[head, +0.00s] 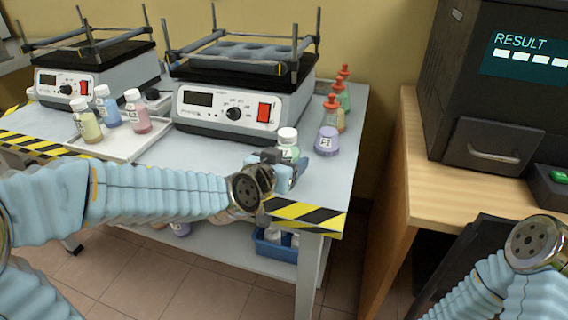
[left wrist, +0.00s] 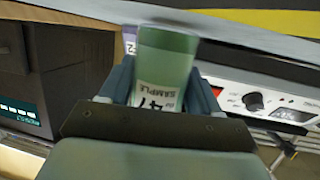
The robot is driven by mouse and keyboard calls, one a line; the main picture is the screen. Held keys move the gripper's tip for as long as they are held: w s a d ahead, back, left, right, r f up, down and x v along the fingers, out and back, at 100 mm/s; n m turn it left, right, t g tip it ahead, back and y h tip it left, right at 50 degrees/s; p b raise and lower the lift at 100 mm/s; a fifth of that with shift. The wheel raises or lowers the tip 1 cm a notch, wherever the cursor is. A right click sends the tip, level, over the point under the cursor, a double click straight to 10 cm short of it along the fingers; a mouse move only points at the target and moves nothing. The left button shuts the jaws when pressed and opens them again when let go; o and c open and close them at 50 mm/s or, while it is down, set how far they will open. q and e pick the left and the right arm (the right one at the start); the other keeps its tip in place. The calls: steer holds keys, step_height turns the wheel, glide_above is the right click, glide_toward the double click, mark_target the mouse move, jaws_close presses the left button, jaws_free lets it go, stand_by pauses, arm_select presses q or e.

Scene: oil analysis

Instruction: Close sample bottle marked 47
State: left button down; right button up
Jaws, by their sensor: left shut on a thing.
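The green sample bottle (head: 289,152) has a white top and stands upright near the right front corner of the grey bench. In the left wrist view the bottle (left wrist: 166,68) appears upside down, its label reading 47 and SAMPLE. My left gripper (head: 284,169) is shut on this bottle, with its fingers on both sides of the bottle body. Whether the bottle touches the bench is hidden. My right arm shows at the lower right in the head view, but its gripper cannot be made out.
A purple flask (head: 327,139) and other red-stoppered flasks stand just right of the bottle. A hotplate shaker (head: 205,109) is behind. A white tray (head: 120,146) holds several capped bottles. A wooden table (head: 415,145) with a black analyser (head: 480,80) stands right, beyond a gap.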

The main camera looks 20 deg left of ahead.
arm_select(q)
steer(key=shift+f, duration=0.1)
steer(key=shift+f, duration=0.15)
steer(key=shift+c, duration=1.1)
jaws_free()
steer(key=shift+r, duration=0.25)
steer(key=v, duration=0.8)
steer(key=shift+s+a+p, duration=0.1)
steer(key=shift+s+p, duration=0.1)
steer(key=shift+p, duration=0.1)
steer(key=shift+b+v, duration=0.6)
steer(key=shift+v, duration=0.5)
steer(key=shift+s+r, duration=0.2)
steer(key=shift+s, duration=0.4)
